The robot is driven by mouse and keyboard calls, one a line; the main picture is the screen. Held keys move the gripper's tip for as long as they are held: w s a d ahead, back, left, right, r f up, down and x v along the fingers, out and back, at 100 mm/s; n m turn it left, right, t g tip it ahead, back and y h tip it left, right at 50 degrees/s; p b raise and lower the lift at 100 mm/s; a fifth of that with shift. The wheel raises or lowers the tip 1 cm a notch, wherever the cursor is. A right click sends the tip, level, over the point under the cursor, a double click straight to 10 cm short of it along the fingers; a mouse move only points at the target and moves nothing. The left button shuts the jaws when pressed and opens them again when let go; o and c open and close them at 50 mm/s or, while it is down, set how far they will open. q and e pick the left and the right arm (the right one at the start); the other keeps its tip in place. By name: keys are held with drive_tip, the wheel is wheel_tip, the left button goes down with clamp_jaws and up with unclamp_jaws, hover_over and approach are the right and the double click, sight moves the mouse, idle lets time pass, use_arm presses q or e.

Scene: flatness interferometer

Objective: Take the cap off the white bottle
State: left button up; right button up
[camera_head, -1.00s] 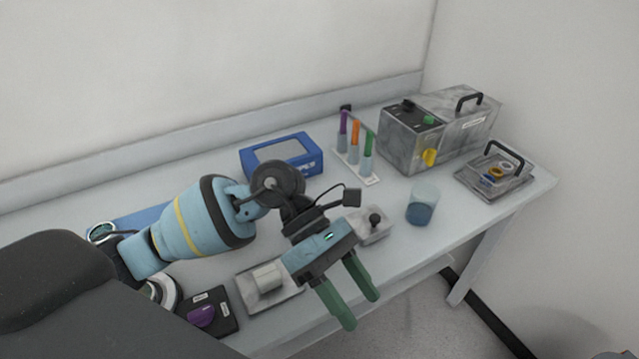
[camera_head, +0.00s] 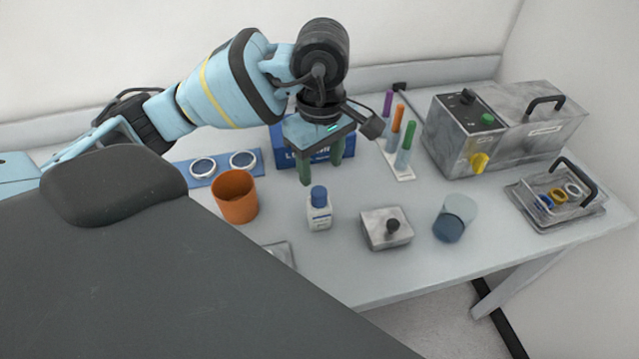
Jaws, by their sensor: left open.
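The white bottle (camera_head: 319,218) stands upright on the table near its middle, with a blue cap (camera_head: 319,195) on top. My left gripper (camera_head: 320,172) points down just behind the bottle in the picture, its two green fingers apart with nothing between them. The fingertips look close to the cap but not around it. How high they are above the table is hard to tell. My right gripper is not in view.
A blue box (camera_head: 352,157) is behind the gripper. A glass of blue liquid (camera_head: 455,218), a test-tube rack (camera_head: 404,173) and a grey machine (camera_head: 452,145) stand farther right.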

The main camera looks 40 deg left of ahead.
sight(319, 191)
use_arm(q)
drive_tip(key=shift+f, duration=0.55)
drive_tip(key=shift+s+a+f+p, duration=0.1)
drive_tip(key=shift+f+p, duration=0.05)
drive_tip(key=shift+f, duration=1.15)
drive_tip(key=shift+a+f+p, duration=0.1)
drive_tip(key=shift+f+p, duration=0.05)
drive_tip(key=shift+f, duration=1.1)
drive_tip(key=c, duration=1)
